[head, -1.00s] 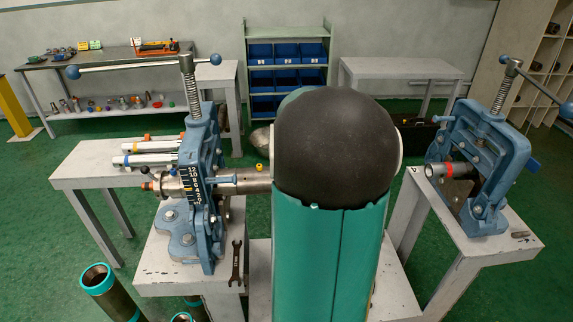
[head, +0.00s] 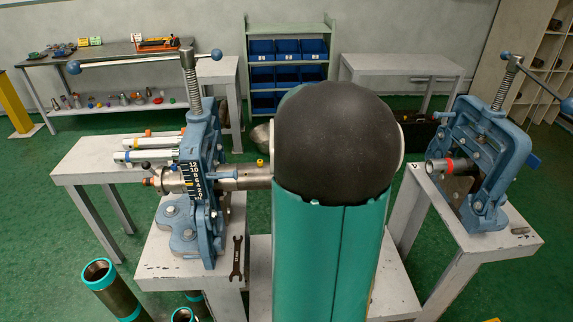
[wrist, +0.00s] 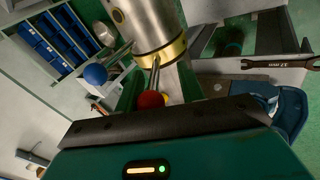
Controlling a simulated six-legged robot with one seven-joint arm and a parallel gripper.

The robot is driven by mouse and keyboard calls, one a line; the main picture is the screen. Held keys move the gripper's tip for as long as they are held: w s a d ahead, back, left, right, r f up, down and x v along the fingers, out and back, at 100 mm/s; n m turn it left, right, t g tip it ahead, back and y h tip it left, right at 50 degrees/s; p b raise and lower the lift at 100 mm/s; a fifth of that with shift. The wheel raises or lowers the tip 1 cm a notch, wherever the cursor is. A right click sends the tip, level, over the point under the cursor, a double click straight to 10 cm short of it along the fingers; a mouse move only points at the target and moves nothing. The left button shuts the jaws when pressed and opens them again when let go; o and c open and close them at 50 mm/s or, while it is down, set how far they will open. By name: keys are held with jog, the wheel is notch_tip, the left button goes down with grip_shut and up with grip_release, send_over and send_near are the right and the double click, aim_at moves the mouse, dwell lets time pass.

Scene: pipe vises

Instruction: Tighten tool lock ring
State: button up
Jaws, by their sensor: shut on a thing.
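A steel tool (wrist: 145,22) with a brass ring (wrist: 161,58) fills the top middle of the wrist view. A thin metal lever (wrist: 155,76) runs from the ring to a red ball knob (wrist: 151,99). My gripper (wrist: 158,82) has its green fingers on both sides of this lever and appears shut on it; the exact contact is hard to see. A second lever with a blue ball knob (wrist: 96,74) sticks out to the left. In the head view, the tool (head: 235,178) lies level through the left blue vise (head: 196,205); my arm hides its right end, the ring and my gripper.
A second blue vise (head: 482,165) holds a short red-banded pipe (head: 447,166) at right. A wrench (head: 237,258) lies on the left vise's bench (head: 160,272). Teal-ended pipes (head: 112,285) stand below.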

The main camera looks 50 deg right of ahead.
jog(key=shift+s, duration=0.15)
jog(key=shift+s+a+r, duration=0.1)
jog(key=shift+a+r, duration=0.05)
jog(key=shift+r, duration=0.05)
jog(key=v, duration=1.3)
jog(key=shift+r, duration=0.15)
jog(key=shift+a, duration=0.1)
